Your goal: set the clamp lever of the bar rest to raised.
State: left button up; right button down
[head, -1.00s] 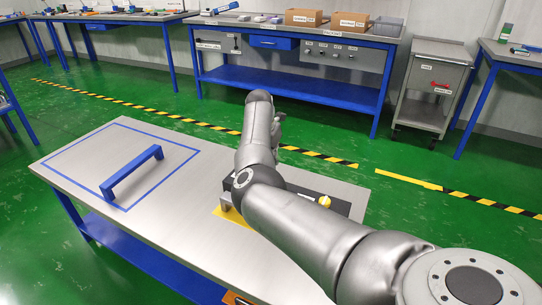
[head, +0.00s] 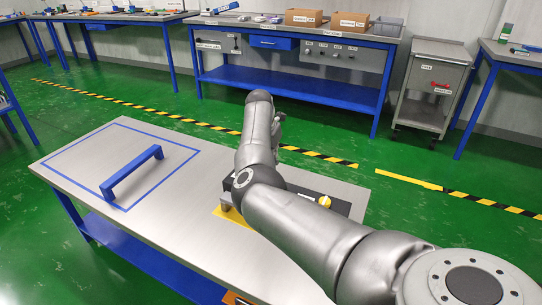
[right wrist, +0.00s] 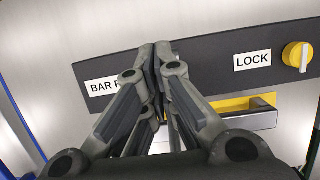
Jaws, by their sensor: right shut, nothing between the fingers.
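The bar rest's dark panel (right wrist: 215,62) crosses the right wrist view, with a partly covered "BAR R…" label (right wrist: 102,88) and a "LOCK" label (right wrist: 253,60). A yellow knob (right wrist: 299,56) sits right of "LOCK"; it also shows in the head view (head: 324,202). Below the panel is a yellow part (right wrist: 240,104) with a grey bar beside it. I cannot tell which part is the clamp lever; the gripper covers some of this area. My right gripper (right wrist: 155,52) is shut and empty in front of the panel, left of "LOCK". My left gripper is not in view.
The bar rest stands on a grey table (head: 185,225), partly hidden behind my right arm. A blue handle-shaped bar (head: 132,172) stands inside a blue taped outline on the table's left. A packing bench with cardboard boxes (head: 303,18) and a cart (head: 433,85) stand behind.

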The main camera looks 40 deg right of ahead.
jog(key=shift+r, duration=0.1)
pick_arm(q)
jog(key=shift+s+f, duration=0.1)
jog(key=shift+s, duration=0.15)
pick_arm(e)
jog(key=v, duration=1.1)
jog(key=shift+r, duration=0.4)
jog(key=shift+a, duration=0.1)
